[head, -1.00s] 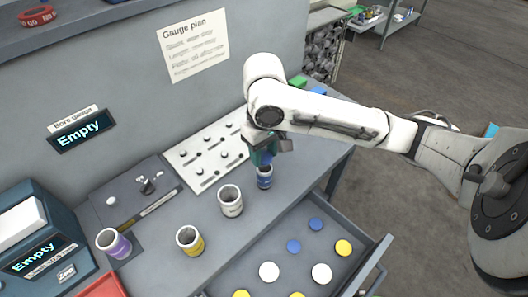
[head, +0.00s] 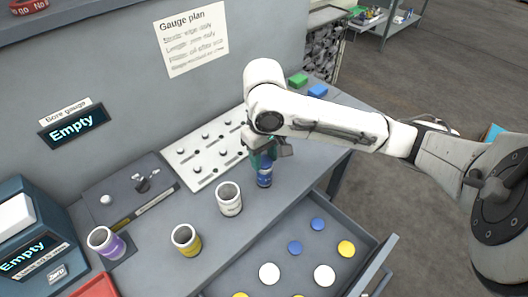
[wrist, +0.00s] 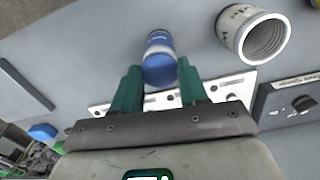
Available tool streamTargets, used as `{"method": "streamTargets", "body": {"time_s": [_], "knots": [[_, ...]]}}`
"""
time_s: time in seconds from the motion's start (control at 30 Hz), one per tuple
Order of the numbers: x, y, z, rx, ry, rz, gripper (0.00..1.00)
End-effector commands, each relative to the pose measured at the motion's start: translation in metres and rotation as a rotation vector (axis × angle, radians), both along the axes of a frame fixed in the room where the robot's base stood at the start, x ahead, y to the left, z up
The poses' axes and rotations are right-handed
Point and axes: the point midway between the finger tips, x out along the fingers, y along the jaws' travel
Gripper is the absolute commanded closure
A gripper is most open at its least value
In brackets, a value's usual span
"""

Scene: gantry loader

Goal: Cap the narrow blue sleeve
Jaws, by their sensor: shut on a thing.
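The narrow blue sleeve (head: 264,180) stands upright on the bench, directly below my gripper (head: 265,153). It also shows in the wrist view (wrist: 159,38) beyond the fingertips. My gripper's green fingers (wrist: 158,80) are shut on a blue cap (wrist: 159,70). The cap lies at the sleeve's mouth and hides it. I cannot tell whether it is fully seated. Two more blue caps (head: 317,224) lie in the open drawer (head: 250,272).
A white sleeve (head: 229,200) stands close left of the blue one. Yellow (head: 187,241) and purple (head: 106,243) sleeves stand farther left. White (head: 269,273) and yellow (head: 346,248) caps lie in the drawer. A white pegged plate (head: 205,150) lies behind.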

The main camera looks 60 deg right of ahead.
Motion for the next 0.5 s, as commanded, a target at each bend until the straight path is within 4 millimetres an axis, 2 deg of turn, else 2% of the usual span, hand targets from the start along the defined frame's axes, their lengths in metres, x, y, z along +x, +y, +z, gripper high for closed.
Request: {"method": "streamTargets", "body": {"time_s": [0.47, 0.5], "knots": [[-0.0008, 0.0012, -0.0049, 0.003, 0.005, 0.001, 0.85], [-0.0008, 0.0012, -0.0052, 0.003, 0.005, 0.001, 0.53]]}}
